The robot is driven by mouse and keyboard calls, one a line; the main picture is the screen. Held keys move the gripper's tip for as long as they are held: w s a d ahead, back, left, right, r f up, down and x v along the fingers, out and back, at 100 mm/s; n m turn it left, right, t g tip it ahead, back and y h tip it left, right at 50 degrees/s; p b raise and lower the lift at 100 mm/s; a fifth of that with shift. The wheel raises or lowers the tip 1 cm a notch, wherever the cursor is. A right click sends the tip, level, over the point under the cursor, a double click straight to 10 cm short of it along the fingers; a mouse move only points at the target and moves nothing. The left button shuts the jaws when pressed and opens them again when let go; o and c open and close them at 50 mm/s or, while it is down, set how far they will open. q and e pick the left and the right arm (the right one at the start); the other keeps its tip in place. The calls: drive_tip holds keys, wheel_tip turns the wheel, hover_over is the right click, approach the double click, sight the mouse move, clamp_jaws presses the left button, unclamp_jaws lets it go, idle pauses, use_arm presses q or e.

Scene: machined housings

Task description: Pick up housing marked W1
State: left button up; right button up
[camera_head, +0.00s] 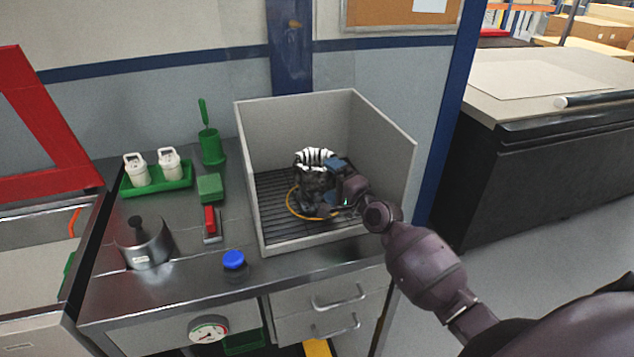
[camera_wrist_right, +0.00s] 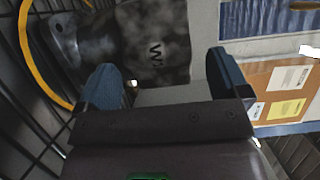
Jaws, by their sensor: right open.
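A dark, mottled housing (camera_head: 314,190) sits on the slatted floor of an open grey bin in the head view, partly hidden by my right gripper. The right wrist view shows the housing (camera_wrist_right: 155,40) up close, with a mark starting with W; the character after it is hard to read. My right gripper (camera_head: 338,178) reaches into the bin from the right, close beside the housing. In the wrist view its two blue fingers (camera_wrist_right: 163,75) are spread apart, with the housing's marked face beyond and between their tips. I cannot tell whether they touch it. My left gripper is not in view.
Walls of the grey bin (camera_head: 384,135) stand behind and to the right. An orange ring (camera_head: 291,203) surrounds the housing's base; a black-and-white striped piece (camera_head: 316,156) shows at its top. A blue-capped jar (camera_head: 234,262), red-handled tool (camera_head: 210,222) and metal pot (camera_head: 143,244) stand left.

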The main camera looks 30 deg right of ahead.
drive_tip(key=shift+c, duration=0.2)
drive_tip(key=c, duration=1.4)
drive_tip(key=shift+r, duration=0.1)
drive_tip(key=shift+c, duration=0.9)
drive_tip(key=shift+r, duration=0.1)
